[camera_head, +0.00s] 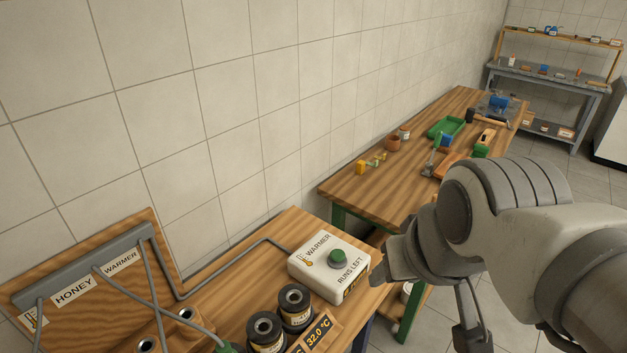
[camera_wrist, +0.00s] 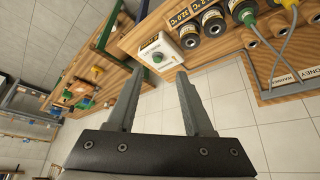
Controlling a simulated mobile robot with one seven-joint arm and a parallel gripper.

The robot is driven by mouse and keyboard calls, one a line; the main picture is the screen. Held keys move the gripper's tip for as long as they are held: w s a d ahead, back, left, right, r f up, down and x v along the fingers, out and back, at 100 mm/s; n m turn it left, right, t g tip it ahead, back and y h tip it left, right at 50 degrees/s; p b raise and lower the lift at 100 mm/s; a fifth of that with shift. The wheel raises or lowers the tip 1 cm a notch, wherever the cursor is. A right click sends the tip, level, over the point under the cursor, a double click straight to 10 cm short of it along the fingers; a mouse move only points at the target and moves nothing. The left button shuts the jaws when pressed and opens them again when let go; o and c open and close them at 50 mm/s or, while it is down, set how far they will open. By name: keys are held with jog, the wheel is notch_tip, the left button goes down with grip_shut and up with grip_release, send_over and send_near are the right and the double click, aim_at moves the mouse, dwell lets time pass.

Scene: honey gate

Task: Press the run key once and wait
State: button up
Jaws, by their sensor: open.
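The white warmer box (camera_head: 310,268) stands on the near wooden bench, lettered WARMER and RUNS LEFT. Its round green key (camera_head: 337,257) sits on the top face. A small amber display (camera_head: 352,287) is on its front side, partly hidden by my gripper and unreadable. In the wrist view the green key (camera_wrist: 158,57) shows between and just beyond my fingertips. My gripper (camera_wrist: 158,74) is open and empty, its two grey fingers apart. In the head view it hangs just right of the box; I cannot tell whether it touches.
Two dark jars (camera_head: 294,304) stand left of the box, beside a 32.0 °C display (camera_head: 318,331). A HONEY WARMER board (camera_head: 95,270) with grey pipes and cables is at the left. A second bench (camera_head: 375,185) with tools stands behind; the tiled wall runs along the benches.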

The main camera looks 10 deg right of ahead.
grip_shut()
dwell(1.3)
